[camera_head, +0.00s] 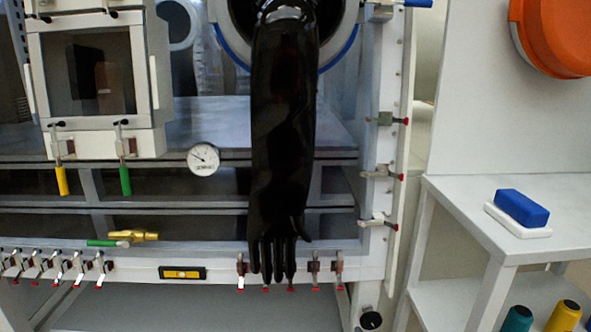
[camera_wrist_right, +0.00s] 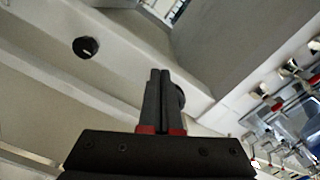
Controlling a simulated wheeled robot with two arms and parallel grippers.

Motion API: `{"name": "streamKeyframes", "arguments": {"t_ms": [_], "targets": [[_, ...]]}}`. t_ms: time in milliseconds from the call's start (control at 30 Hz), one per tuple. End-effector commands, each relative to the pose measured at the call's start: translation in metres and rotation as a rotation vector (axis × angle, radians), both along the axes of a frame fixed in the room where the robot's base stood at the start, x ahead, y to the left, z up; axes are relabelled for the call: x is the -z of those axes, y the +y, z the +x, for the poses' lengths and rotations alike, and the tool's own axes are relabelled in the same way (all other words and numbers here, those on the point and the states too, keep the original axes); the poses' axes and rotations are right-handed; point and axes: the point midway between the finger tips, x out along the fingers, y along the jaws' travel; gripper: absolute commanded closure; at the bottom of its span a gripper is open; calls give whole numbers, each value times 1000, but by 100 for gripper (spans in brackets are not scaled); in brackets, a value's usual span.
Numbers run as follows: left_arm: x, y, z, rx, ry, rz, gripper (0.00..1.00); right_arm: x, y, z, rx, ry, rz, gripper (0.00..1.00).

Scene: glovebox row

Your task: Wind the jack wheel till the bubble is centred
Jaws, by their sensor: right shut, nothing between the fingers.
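A spirit level (camera_head: 183,273) with a yellow vial in a black body is fixed on the front rail. Its bubble is too small to place surely. A black round knob (camera_head: 371,320), which looks like the jack wheel, sits low at the bottom edge, right of the glove. A black knob with a white mark (camera_wrist_right: 86,47) shows in the right wrist view at upper left. My right gripper (camera_wrist_right: 160,72) is shut and empty, apart from that knob in the picture. A dark rounded shape is partly hidden behind its right finger. My left gripper is not in view.
A long black glove (camera_head: 283,150) hangs from the port over the front rail. Red-tipped clamps (camera_head: 70,265) line the rail. A white side table (camera_head: 560,240) with a blue block (camera_head: 522,208) stands at right. A round gauge (camera_head: 203,159) is on the box front.

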Motion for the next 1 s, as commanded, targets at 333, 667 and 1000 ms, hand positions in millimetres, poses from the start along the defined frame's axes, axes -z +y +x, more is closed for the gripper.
{"name": "streamKeyframes", "arguments": {"t_ms": [333,667,1000], "targets": [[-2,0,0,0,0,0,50,-3,-3,0,1,0,0,100],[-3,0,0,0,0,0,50,-6,-6,0,1,-2,0,100],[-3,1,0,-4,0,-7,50,-10,-5,0,3,-4,-1,100]]}}
